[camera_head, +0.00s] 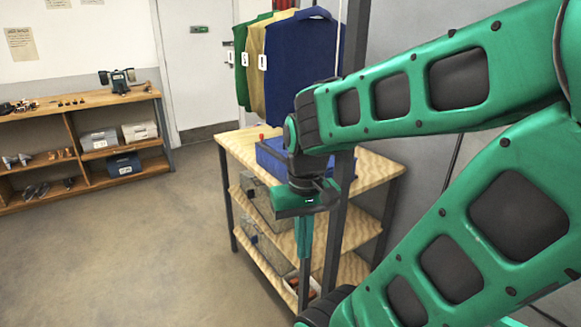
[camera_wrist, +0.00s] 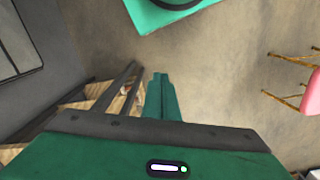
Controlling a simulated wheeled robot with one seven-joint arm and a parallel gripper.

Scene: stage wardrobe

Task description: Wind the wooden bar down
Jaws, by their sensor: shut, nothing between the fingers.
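The wooden bar is not visible in either view. Several garments, green (camera_head: 244,62), yellow (camera_head: 256,75) and blue (camera_head: 300,65), hang at the top of the head view, with small white tags. A thin pale cord (camera_head: 339,35) runs down beside the blue garment. My gripper (camera_head: 303,285) points down in front of the shelved table, below the garments and apart from them. In the wrist view its fingers (camera_wrist: 160,78) are together with nothing between them. No crank or winch shows clearly; my arm covers much of the right side.
A wooden table with shelves (camera_head: 235,146) stands behind my gripper, bearing a blue bin (camera_head: 270,158). A dark upright post (camera_head: 336,215) rises close to my gripper. A low shelf unit (camera_head: 60,103) stands at the left. The floor (camera_head: 130,240) between is clear. A pink stool (camera_wrist: 311,95) shows in the wrist view.

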